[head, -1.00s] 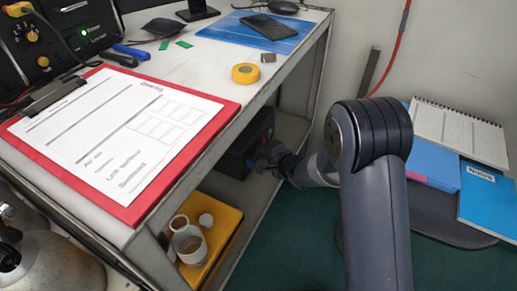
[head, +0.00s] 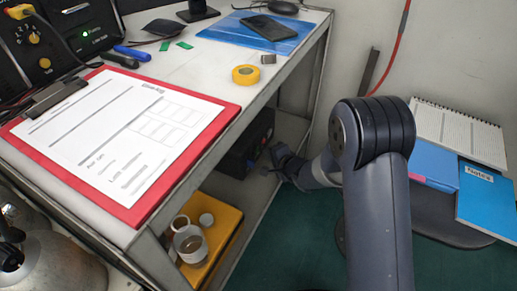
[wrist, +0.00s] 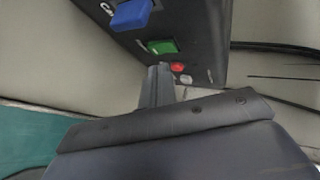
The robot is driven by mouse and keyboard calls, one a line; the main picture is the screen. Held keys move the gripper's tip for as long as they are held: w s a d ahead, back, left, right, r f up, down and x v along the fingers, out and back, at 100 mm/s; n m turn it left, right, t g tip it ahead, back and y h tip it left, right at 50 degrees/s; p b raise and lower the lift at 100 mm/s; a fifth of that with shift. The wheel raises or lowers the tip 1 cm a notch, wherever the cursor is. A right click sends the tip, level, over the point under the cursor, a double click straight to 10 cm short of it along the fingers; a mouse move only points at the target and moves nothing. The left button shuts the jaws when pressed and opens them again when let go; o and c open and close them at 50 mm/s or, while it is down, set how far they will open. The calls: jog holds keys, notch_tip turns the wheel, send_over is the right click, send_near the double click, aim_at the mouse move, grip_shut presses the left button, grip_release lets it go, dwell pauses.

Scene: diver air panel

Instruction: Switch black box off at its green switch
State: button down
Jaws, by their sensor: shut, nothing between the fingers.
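The black box (head: 258,135) sits on the lower shelf under the worktop, partly hidden by the table edge. In the wrist view its dark face (wrist: 205,30) fills the upper middle. The green switch (wrist: 162,47) is a raised green block on that face, between a blue one (wrist: 131,15) and a small red round part (wrist: 178,67). My gripper (wrist: 159,70) is shut and empty, its tips just below the green switch in the picture. I cannot tell whether they touch the box. In the head view my gripper (head: 277,158) is just right of the box.
A yellow tray (head: 228,222) with white cups stands on the lower shelf, nearer the camera. A red clipboard (head: 135,212) lies on the worktop above. Notebooks (head: 487,205) lie to the right of my arm.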

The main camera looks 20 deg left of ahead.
jog(key=shift+s+d+f+p, duration=0.15)
jog(key=shift+d+p, duration=0.2)
jog(key=shift+d, duration=0.9)
jog(key=shift+s+d+f+p, duration=0.15)
jog(key=shift+d+p, duration=0.15)
jog(key=shift+d, duration=0.9)
jog(key=shift+w, duration=0.1)
jog(key=shift+a, duration=0.1)
jog(key=shift+a, duration=0.55)
jog(key=shift+w+a+b, duration=0.1)
jog(key=shift+b, duration=0.5)
jog(key=shift+f+b, duration=0.15)
jog(key=shift+b, duration=0.6)
jog(key=shift+b, duration=0.5)
jog(key=d, duration=0.1)
jog(key=d+p, duration=0.1)
jog(key=d, duration=0.3)
jog(key=shift+s+d+p, duration=0.15)
jog(key=shift+s+p, duration=0.2)
